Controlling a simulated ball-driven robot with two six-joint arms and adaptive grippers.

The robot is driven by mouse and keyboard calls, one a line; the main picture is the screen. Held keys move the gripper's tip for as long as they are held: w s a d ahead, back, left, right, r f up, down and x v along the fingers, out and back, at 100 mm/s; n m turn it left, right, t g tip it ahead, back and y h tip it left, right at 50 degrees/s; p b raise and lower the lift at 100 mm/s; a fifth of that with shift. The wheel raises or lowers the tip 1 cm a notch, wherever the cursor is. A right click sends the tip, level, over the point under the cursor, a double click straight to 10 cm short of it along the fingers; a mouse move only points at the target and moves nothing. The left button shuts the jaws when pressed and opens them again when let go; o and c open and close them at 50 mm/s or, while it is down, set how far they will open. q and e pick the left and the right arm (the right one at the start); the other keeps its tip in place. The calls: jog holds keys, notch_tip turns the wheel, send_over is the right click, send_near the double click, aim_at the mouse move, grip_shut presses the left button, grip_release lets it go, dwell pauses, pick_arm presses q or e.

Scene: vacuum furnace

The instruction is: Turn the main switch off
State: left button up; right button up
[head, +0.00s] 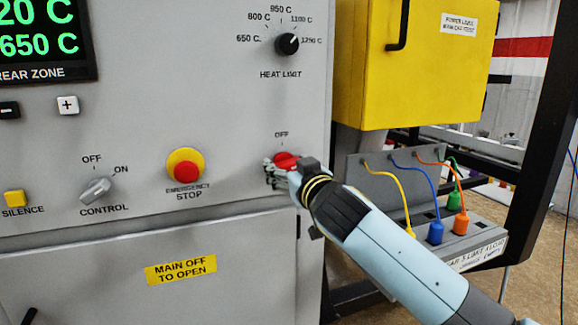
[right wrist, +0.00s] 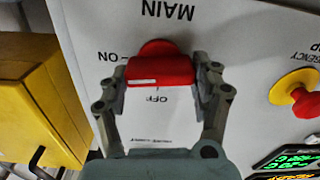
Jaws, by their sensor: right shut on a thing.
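The main switch is a red rotary handle (head: 286,160) on the grey panel, below an "OFF" mark and partly hidden by my right gripper (head: 282,174). In the right wrist view, which is upside down, the red handle (right wrist: 160,71) lies level across the picture. Its white line is at the left end, on the side of the "ON" mark (right wrist: 106,57); the "OFF" mark (right wrist: 157,99) is below it. My right gripper's fingers (right wrist: 160,80) are at both ends of the handle, shut on it. My left gripper is not in view.
The emergency stop button (head: 186,166) is left of the switch, the control knob (head: 96,189) further left, and the heat limit knob (head: 288,44) above. A yellow box (head: 415,65) and coloured plugs with cables (head: 436,232) are at the right.

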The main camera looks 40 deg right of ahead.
jog(key=n+p, duration=0.1)
jog(key=n, duration=0.3)
jog(key=n+p, duration=0.1)
jog(key=n, duration=0.3)
jog(key=shift+a+f, duration=0.1)
jog(key=n+p, duration=0.1)
jog(key=n, duration=0.3)
jog(key=shift+f+n, duration=0.1)
jog(key=shift+n, duration=0.2)
jog(key=shift+a+f+n+p, duration=0.15)
jog(key=shift+n+p, duration=0.45)
jog(key=shift+n, duration=1.1)
jog(key=o, duration=1.2)
